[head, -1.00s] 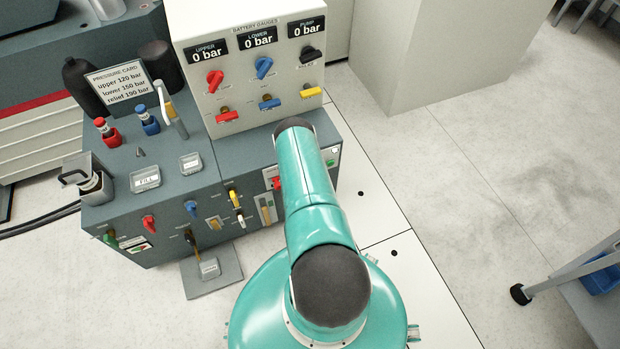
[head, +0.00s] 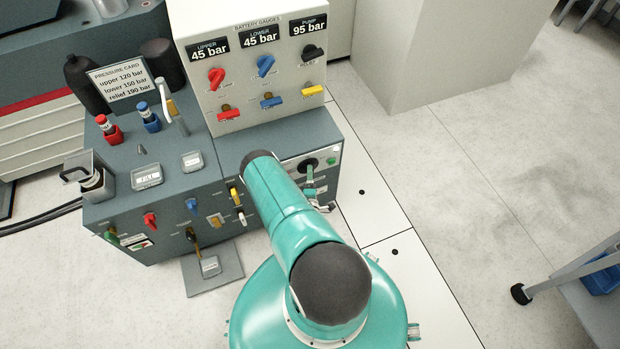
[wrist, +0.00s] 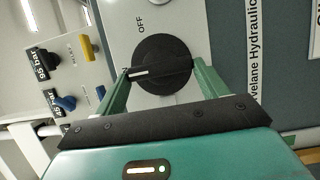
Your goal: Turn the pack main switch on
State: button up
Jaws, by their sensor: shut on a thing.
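The pack main switch is a round black rotary knob (wrist: 163,52) with a raised bar and a white mark, seen close up in the wrist view. The white mark points left in that view, away from the OFF label (wrist: 150,22). My gripper (wrist: 163,70) is shut on the knob's bar, one teal finger on each side. In the head view, the black knob (head: 307,163) is on the front face of the grey cabinet, with my gripper (head: 311,174) at it. My arm hides part of that front face.
The gauge box (head: 250,60) on the cabinet (head: 240,140) reads upper 45, lower 45 and pump 95 bar. Several coloured valves and handles crowd the cabinet front left of my arm. A pressure card (head: 120,83) stands on top. The floor at right is clear up to a trolley (head: 590,275).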

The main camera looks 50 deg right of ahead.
dwell(0.3)
jog(key=o, duration=1)
jog(key=shift+s+a, duration=0.1)
jog(key=shift+a, duration=0.05)
